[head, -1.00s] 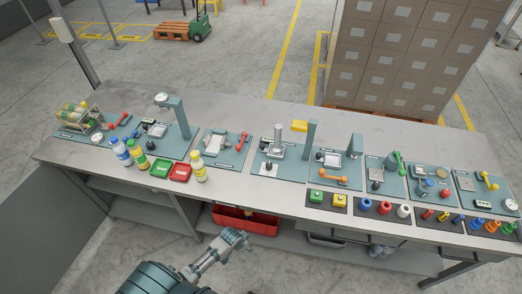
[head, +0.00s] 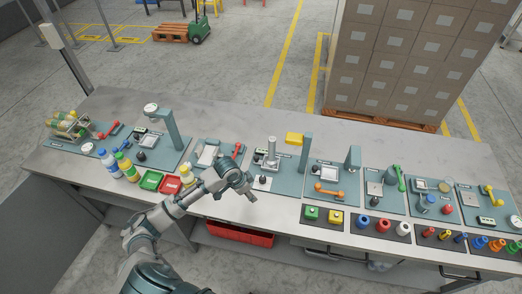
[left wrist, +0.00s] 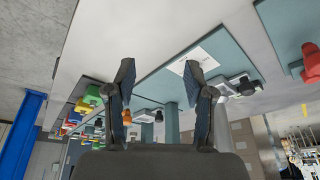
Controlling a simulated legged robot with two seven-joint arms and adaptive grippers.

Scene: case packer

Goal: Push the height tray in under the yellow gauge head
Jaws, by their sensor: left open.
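The yellow gauge head (head: 294,138) sits on a teal post over a teal mat, with a grey upright cylinder (head: 271,150) to its left. What looks like the height tray, a pale plate with a black knob (head: 263,180), lies at the front of this mat, in front of the cylinder and left of the space below the head. My left gripper (head: 251,198) hangs just in front of the plate, apart from it as far as I can tell. In the left wrist view its two fingers (left wrist: 160,92) are spread and empty. My right gripper is out of view.
Left of the mat are a red handle (head: 237,150), bottles (head: 125,165) and a red tray (head: 168,185). Right of it are an orange handle (head: 327,189) and green and yellow blocks (head: 324,215). A red bin (head: 235,233) sits on the lower shelf.

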